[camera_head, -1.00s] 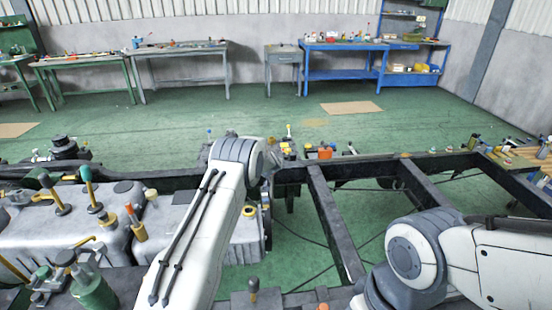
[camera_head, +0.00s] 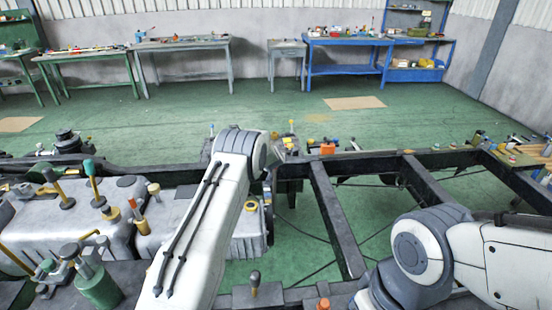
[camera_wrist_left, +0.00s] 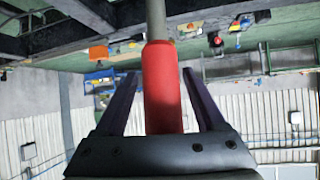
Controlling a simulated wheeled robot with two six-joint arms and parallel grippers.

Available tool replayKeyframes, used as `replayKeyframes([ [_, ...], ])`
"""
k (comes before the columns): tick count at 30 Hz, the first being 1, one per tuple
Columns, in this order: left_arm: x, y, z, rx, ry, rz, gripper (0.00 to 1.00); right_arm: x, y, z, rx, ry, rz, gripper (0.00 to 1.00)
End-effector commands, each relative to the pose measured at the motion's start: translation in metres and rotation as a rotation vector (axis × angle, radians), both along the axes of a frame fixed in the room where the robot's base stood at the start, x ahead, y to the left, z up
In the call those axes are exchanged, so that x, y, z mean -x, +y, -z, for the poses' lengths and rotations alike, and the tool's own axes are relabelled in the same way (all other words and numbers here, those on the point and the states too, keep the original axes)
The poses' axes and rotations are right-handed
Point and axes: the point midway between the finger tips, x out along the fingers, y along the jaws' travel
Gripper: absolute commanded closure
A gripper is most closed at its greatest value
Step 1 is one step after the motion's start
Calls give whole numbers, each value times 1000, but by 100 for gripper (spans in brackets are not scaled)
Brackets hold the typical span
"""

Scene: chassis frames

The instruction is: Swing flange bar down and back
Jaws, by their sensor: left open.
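A bar with a red grip (camera_wrist_left: 162,90) and a grey shaft runs upward through the middle of the left wrist view. It appears to be the flange bar. My left gripper (camera_wrist_left: 159,74) is open, with one finger on each side of the red grip and a visible gap at both sides. The lower end of the grip meets or passes behind the gripper's palm; I cannot tell which. In the head view my left arm hides its gripper and the bar. My right gripper is out of view; only its arm shows at the lower right.
A dark chassis frame (camera_head: 335,220) with crossbars spans the front. Grey housings with upright levers (camera_head: 91,180) stand at left, beside a green cylinder (camera_head: 98,287). An orange part (camera_head: 327,148) sits on the far rail. Open green floor (camera_head: 250,105) lies beyond, before the benches.

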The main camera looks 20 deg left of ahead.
Motion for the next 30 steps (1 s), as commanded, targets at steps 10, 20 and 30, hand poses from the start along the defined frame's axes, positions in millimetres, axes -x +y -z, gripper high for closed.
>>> replayKeyframes([
  [10,36,-9,-24,-2,-3,1,28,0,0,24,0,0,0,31],
  [20,74,-20,-52,0,-2,2,28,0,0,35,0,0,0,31],
  [30,81,-22,-57,-1,-2,1,28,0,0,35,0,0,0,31],
])
